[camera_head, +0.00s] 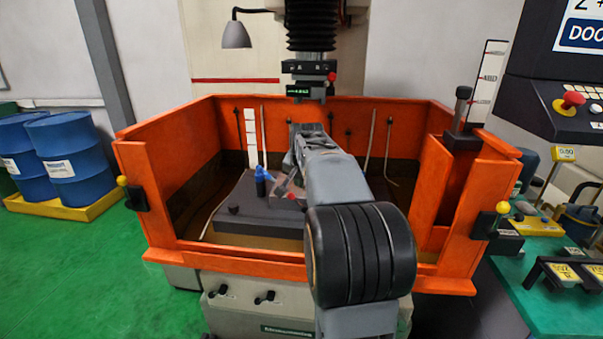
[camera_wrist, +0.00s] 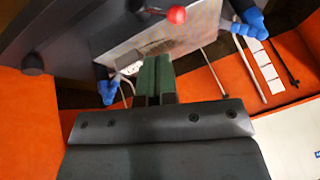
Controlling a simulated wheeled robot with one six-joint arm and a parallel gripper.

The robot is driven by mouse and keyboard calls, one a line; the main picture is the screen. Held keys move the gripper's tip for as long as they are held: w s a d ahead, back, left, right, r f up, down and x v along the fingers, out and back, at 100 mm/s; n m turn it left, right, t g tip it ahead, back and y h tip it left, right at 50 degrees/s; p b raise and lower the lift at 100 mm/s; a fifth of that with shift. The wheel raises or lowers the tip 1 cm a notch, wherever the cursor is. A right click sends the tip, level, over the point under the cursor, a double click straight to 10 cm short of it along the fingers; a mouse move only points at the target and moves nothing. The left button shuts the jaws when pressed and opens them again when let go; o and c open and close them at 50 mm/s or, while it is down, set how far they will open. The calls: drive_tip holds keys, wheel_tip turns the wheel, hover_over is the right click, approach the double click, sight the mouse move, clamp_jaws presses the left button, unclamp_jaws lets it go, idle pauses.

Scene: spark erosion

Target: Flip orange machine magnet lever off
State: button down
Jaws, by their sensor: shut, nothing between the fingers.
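The orange machine (camera_head: 190,260) is an open-topped orange tank. Inside it is a dark grey block (camera_head: 240,222), which fills the upper left of the wrist view. A lever with a red ball knob (camera_head: 291,196) is at the block; in the wrist view the red knob (camera_wrist: 176,14) is at the top, and little of its shaft shows. My gripper (camera_wrist: 155,75) has dark green fingers, shut together and empty. They point toward the block, below the knob in the picture and apart from it. In the head view my arm reaches into the tank and hides most of the gripper.
Blue nozzles (camera_wrist: 105,90) flank the fingers in the wrist view. Thin rods (camera_head: 388,150) stand along the tank's back wall. A black machine head (camera_head: 310,68) hangs above. Yellow-knobbed latches (camera_head: 135,194) sit at the tank's front corners. Blue drums (camera_head: 68,150) stand left.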

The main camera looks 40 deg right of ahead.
sight(289, 196)
drive_tip(key=x, duration=0.4)
drive_tip(key=w+a+p+x, duration=0.1)
drive_tip(key=x, duration=0.2)
drive_tip(key=shift+w, duration=0.1)
drive_tip(key=shift+w+f, duration=0.1)
drive_tip(key=shift+w, duration=0.05)
drive_tip(key=shift+w+a+f+b, duration=0.45)
drive_tip(key=shift+w+f+b, duration=0.15)
drive_tip(key=shift+f, duration=0.2)
drive_tip(key=shift+a, duration=0.1)
drive_tip(key=shift+s+r, duration=0.1)
drive_tip(key=shift+r, duration=0.05)
drive_tip(key=shift+s+r+p, duration=0.1)
drive_tip(key=shift+r+p, duration=0.25)
drive_tip(key=v, duration=1.3)
drive_tip(key=shift+r, duration=0.2)
